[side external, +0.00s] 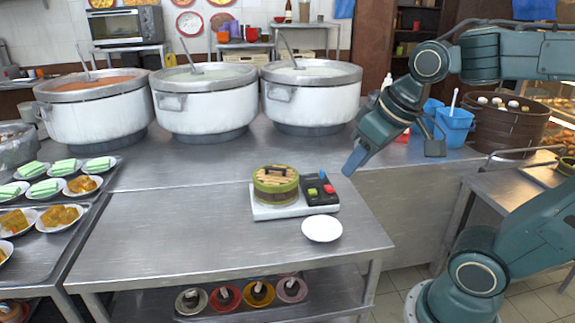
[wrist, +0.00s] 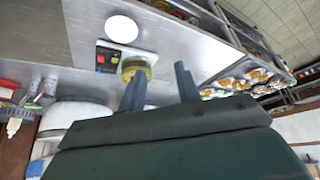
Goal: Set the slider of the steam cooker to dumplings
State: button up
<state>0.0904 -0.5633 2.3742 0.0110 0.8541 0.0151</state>
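The steam cooker has a white base (side external: 262,211) on the steel table, carrying a green pot with a slatted bamboo lid (side external: 276,179). At its right is a black control panel (side external: 319,199) with a green piece (side external: 312,191), a red piece (side external: 329,189) and a small blue piece near its back edge. Which piece is the slider, and any labels, are too small to tell. The wrist view shows the pot (wrist: 135,67) and panel (wrist: 107,67) beyond my fingers. My gripper (wrist: 158,80) is open and empty; in the side view (side external: 352,165) it is above and right of the panel, apart from it.
A white plate (side external: 322,228) lies in front of the cooker. Large stockpots (side external: 312,98) stand along the back. Trays of small dishes (side external: 60,190) are at the left. Blue buckets (side external: 455,127) and a dark steamer (side external: 505,125) are at the right. The table left of the cooker is clear.

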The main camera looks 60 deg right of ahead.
jog(key=w+d+m+h, duration=0.1)
jog(key=w+d+m, duration=0.1)
jog(key=w+d, duration=0.6)
jog(key=m+g+h, duration=0.2)
jog(key=m, duration=0.4)
send_over(323, 171)
jog(key=s+a, duration=0.4)
notch_tip(323, 171, down, 14)
jog(key=shift+w+f, duration=0.1)
jog(key=shift+a+x, duration=0.2)
jog(key=shift+x, duration=6.55)
jog(key=shift+f, duration=0.1)
grip_shut()
